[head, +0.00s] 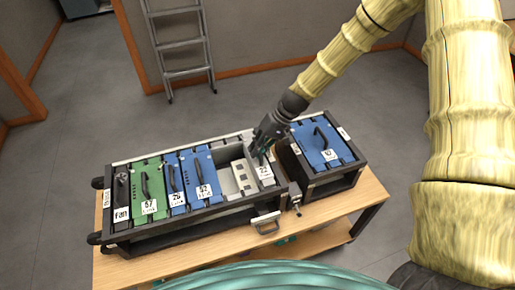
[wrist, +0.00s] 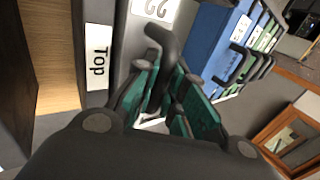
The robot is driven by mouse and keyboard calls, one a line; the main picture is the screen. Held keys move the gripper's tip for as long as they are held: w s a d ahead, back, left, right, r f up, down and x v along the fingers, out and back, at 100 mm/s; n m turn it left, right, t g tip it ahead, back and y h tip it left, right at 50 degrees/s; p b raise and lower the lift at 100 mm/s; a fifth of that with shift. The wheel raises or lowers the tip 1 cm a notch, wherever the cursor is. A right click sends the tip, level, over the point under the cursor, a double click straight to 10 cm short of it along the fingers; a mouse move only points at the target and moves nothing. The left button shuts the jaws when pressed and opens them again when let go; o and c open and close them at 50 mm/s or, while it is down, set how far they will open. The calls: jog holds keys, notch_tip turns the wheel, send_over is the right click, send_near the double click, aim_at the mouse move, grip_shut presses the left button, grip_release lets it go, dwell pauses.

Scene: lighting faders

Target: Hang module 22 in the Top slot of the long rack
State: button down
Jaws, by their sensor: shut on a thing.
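Module 22 is a light grey module with a white "22" label (head: 265,172). It is at the right end of the long rack (head: 150,233), beside the end rail. In the wrist view its label (wrist: 154,9) is upside down, next to the rack's white "Top" label (wrist: 97,57). My gripper (head: 259,151) is over module 22; in the wrist view its green fingers (wrist: 160,92) are shut on the module's dark bent handle (wrist: 160,48). The fingers partly hide the handle. I cannot tell whether the module is fully seated.
The long rack also holds a Fan module (head: 121,190), a green module (head: 150,187) and blue modules (head: 200,176). An open bay with a grey slotted part (head: 243,177) lies left of module 22. A smaller rack (head: 331,184) with a blue module (head: 321,143) stands close right on the wooden table (head: 359,205).

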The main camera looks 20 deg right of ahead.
jog(key=shift+f+b, duration=0.35)
jog(key=shift+f, duration=0.15)
jog(key=c, duration=1.4)
grip_release()
jog(key=shift+c, duration=0.2)
jog(key=shift+a+r+p+v, duration=0.5)
jog(key=shift+p+v, duration=0.35)
jog(key=shift+v, duration=2.1)
jog(key=shift+a+r+p+v, duration=0.25)
jog(key=shift+a+p+v, duration=0.5)
jog(key=shift+v, duration=2.25)
jog(key=shift+a+r+p+v, duration=0.4)
jog(key=shift+p+v, duration=0.55)
jog(key=shift+v, duration=2)
jog(key=shift+s, duration=0.1)
